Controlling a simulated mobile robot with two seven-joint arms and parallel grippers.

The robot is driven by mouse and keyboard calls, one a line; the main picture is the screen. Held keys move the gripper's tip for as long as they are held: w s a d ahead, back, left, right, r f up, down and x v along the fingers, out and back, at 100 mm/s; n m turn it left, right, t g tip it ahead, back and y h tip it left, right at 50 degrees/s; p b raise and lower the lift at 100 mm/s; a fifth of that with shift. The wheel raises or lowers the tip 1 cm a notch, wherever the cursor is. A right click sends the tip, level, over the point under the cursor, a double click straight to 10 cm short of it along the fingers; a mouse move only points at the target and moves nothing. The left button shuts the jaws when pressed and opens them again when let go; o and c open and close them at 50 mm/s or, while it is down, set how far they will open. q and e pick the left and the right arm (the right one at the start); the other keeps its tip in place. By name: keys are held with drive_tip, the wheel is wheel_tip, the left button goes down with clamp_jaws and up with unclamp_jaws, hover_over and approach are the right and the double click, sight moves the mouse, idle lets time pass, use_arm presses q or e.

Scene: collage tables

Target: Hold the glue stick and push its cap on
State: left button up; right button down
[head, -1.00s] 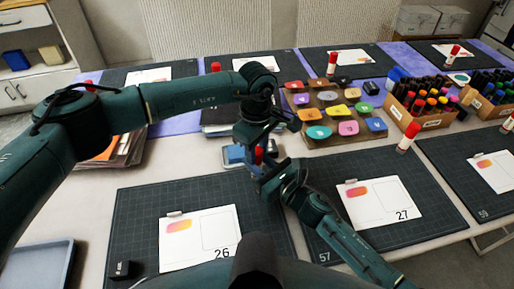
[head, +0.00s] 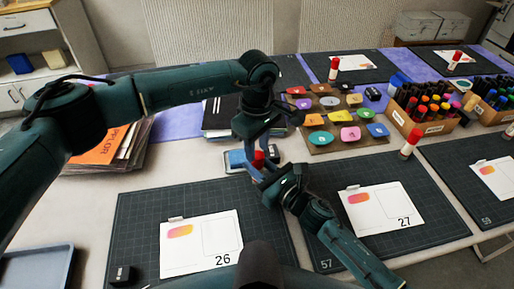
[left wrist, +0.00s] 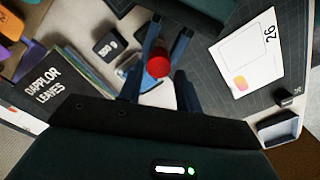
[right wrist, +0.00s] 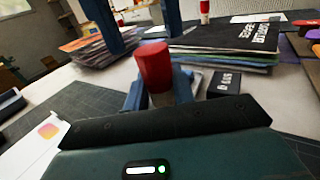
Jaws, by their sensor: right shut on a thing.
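The glue stick stands about upright with its white body (right wrist: 160,98) between the fingers of my right gripper (head: 257,172), which is shut on it. Its red cap (head: 259,158) sits at the top of the body; whether it is fully seated cannot be told. The cap also shows in the left wrist view (left wrist: 158,62) and large in the right wrist view (right wrist: 153,65). My left gripper (head: 256,148) is above the cap, pointing down. Its fingers (right wrist: 138,22) are spread apart with the cap below them, not gripped.
Cutting mats with cards lie in front, numbered 26 (head: 200,242) and 27 (head: 383,208). A board of coloured dishes (head: 345,140) and marker crates (head: 425,122) stand to the right. Books (head: 105,155) lie at the left. Another glue stick (head: 410,143) stands at right.

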use_arm(q)
drive_tip(key=shift+c, duration=0.4)
drive_tip(key=shift+d, duration=0.1)
drive_tip(key=c, duration=0.3)
drive_tip(key=shift+f, duration=0.1)
drive_tip(key=shift+c, duration=0.2)
drive_tip(key=shift+f, duration=0.3)
drive_tip(key=shift+r, duration=2.05)
use_arm(e)
drive_tip(key=c, duration=1.1)
unclamp_jaws()
